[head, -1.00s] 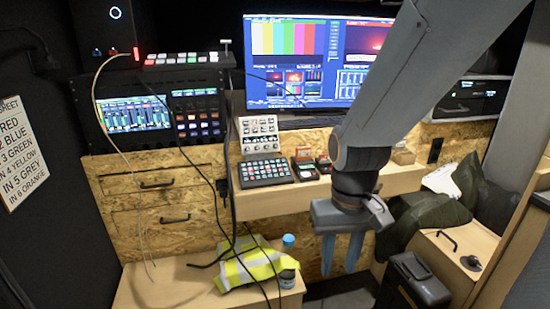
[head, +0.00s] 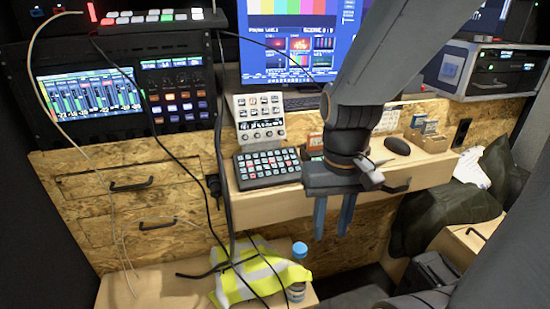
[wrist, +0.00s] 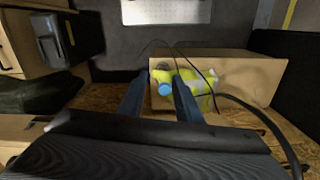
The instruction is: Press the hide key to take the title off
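My gripper (head: 333,228) hangs pointing down in front of the desk edge, its two blue fingers apart with nothing between them. The wrist view also shows the open fingers (wrist: 158,100), over the bench area. A dark keypad with several light and red keys (head: 267,168) lies on the desk, left of my gripper. A small unit with an orange-brown label card (head: 315,142) stands behind my wrist, mostly hidden. I cannot read which key is the hide key. The monitor (head: 300,42) shows colour bars and video tiles, partly behind my arm.
A white control panel (head: 259,103) stands behind the keypad. A black mouse (head: 397,146) and a wooden box (head: 428,141) are on the desk at right. Loose cables hang at left. A yellow vest (head: 250,275) and a blue-capped bottle (head: 298,283) are on the bench below.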

